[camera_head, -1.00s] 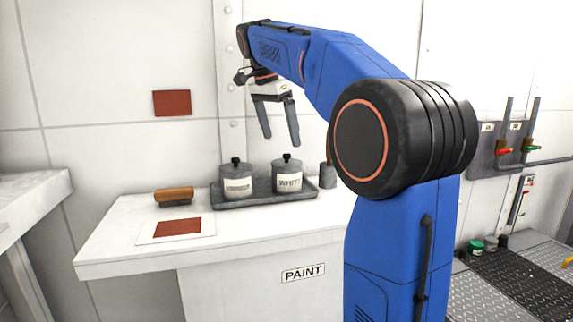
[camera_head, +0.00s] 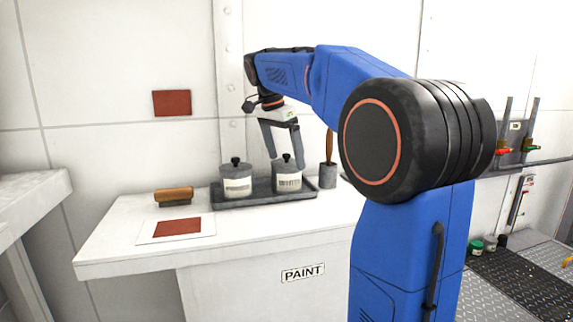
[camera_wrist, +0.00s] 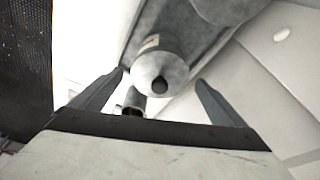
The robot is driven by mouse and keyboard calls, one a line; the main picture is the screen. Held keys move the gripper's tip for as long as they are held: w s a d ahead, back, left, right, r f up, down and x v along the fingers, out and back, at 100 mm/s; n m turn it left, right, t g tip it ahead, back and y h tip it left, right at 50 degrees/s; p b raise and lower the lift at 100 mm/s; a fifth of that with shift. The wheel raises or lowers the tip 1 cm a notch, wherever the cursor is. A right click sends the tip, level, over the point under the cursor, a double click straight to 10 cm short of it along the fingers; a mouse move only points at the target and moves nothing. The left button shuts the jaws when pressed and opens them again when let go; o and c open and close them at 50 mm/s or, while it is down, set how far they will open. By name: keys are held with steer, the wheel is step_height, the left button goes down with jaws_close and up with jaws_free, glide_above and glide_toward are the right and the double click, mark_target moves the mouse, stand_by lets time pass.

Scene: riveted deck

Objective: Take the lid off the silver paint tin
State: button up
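Two grey lidded tins with black knobs stand upright on a dark tray (camera_head: 230,204). The right tin (camera_head: 287,182) has a label that reads like WHITE. The left tin (camera_head: 236,181) has a label too blurred to read, so I cannot confirm which is silver. My gripper (camera_head: 286,161) points down at the right tin, its open fingers on either side of the lid knob. In the wrist view my gripper (camera_wrist: 160,77) is open around one tin's lid (camera_wrist: 160,66) and knob, with clear gaps. Part of another tin (camera_wrist: 228,8) shows at the top.
A pot (camera_head: 328,178) with a brown-handled tool stands right of the tray. A brown-topped block (camera_head: 174,195) and a red square on a white sheet (camera_head: 177,227) lie left on the white bench (camera_head: 125,238).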

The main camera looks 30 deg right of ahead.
steer(key=c, duration=0.9)
steer(key=shift+c, duration=0.2)
